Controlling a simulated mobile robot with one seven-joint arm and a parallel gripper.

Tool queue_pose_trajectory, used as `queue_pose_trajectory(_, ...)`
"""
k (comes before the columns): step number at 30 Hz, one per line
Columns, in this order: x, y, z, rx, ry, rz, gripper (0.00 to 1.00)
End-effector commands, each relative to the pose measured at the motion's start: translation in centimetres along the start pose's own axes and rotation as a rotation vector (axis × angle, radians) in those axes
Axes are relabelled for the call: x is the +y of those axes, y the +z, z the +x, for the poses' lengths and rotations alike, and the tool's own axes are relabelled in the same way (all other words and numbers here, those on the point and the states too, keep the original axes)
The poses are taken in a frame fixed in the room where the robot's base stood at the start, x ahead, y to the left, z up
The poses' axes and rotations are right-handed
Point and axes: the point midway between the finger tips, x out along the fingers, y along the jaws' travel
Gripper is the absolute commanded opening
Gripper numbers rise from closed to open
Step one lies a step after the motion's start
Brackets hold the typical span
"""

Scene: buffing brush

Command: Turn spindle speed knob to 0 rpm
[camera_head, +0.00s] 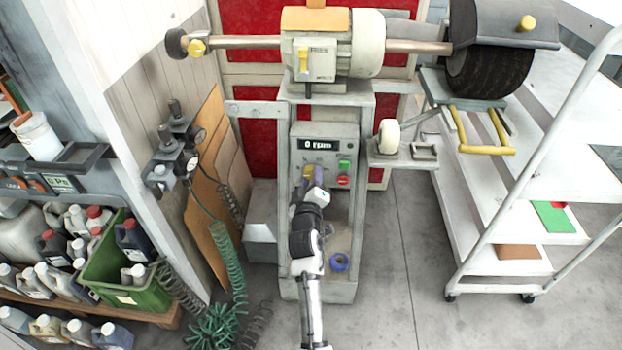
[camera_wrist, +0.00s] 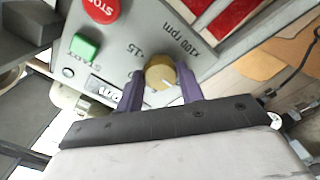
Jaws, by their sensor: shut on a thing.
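The spindle speed knob (camera_wrist: 160,74) is round and tan with a pale pointer line. It sits on the grey control panel (camera_wrist: 130,28), beside the printed marks "15" and "x100 rpm". My gripper (camera_wrist: 158,88) has its purple fingers on both sides of the knob and is shut on it. In the head view my gripper (camera_head: 312,178) reaches the panel and mostly hides the knob. The display (camera_head: 322,144) above appears to read "0 rpm". In the wrist view the display (camera_wrist: 101,88) is partly hidden by my gripper.
A green start button (camera_head: 344,163) and a red stop button (camera_head: 343,180) sit just right of my gripper. The buffing machine's motor (camera_head: 330,45) is above, with a brush wheel (camera_head: 485,75) at right. Coiled hoses (camera_head: 228,260) hang at left. A white cart (camera_head: 500,200) stands at right.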

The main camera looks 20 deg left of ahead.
Motion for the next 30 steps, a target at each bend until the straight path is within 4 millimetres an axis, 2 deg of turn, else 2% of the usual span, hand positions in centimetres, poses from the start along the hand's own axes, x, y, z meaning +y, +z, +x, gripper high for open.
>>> queue_pose_trajectory(11, 0.26, -0.21, 0.07, 0.005, 0.005, -0.008, 0.14)
queue_pose_trajectory(12, 0.26, -0.21, 0.07, 0.005, 0.005, -0.008, 0.4)
queue_pose_trajectory(17, 0.18, -0.14, 0.05, 0.003, 0.004, -0.007, 0.59)
queue_pose_trajectory(30, 0.05, -0.04, 0.05, 0.001, 0.001, -0.006, 0.59)
